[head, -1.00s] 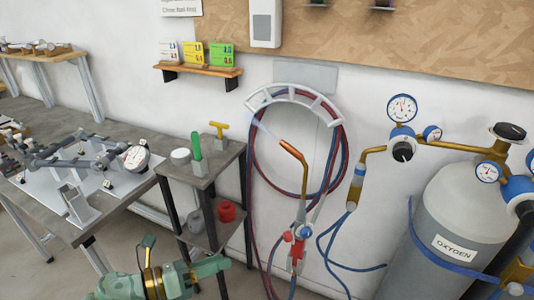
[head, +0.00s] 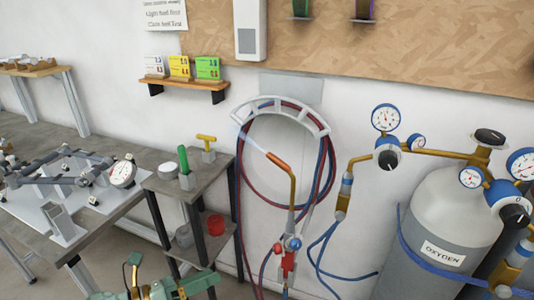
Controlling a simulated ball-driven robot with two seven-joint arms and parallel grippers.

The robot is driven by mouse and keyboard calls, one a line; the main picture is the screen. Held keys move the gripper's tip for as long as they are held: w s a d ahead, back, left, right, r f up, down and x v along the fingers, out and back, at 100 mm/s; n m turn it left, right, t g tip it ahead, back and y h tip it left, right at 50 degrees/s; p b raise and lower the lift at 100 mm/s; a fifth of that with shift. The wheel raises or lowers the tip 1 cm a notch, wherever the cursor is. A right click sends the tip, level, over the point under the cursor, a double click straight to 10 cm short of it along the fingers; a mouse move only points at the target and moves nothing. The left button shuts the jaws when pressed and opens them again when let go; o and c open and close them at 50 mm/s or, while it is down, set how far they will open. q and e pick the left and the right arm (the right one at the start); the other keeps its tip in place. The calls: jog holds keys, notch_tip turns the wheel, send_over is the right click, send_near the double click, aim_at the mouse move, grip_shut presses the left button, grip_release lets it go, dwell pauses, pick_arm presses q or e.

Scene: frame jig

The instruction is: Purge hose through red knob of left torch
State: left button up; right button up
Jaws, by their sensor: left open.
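One torch shows in the head view, upright by the wall, with a brass neck (head: 293,190) and copper tip (head: 279,160). A pale blue flame (head: 246,137) leaves the tip, pointing up and left. Low on the torch are a small red knob (head: 277,248) and a blue knob (head: 295,243), above a red body (head: 288,263). Red and blue hoses (head: 325,178) hang coiled on a white rack behind it. My left gripper (head: 207,281), green and brass, is open at the bottom edge, left of the torch and apart from it. My right gripper is out of view.
A grey oxygen cylinder (head: 441,226) with brass regulator and gauges stands at the right. A workbench (head: 128,203) with a jig fills the left.

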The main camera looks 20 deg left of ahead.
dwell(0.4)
pick_arm(q)
notch_tip(320, 180, up, 4)
jog(key=w+p, duration=0.2)
jog(key=p, duration=0.1)
jog(key=n+h+p, duration=0.2)
jog(key=n+p, duration=0.2)
jog(key=n, duration=2.2)
send_near(274, 250)
jog(key=b+x, duration=0.1)
jog(key=x, duration=0.7)
jog(key=shift+w+d+r+b, duration=0.1)
jog(key=shift+d+r+b, duration=0.05)
jog(key=shift+d+b, duration=0.15)
jog(key=shift+a, duration=0.1)
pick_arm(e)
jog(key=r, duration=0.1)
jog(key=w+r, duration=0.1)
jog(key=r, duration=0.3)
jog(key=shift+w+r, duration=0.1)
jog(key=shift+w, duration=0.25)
pick_arm(q)
jog(key=c, duration=1)
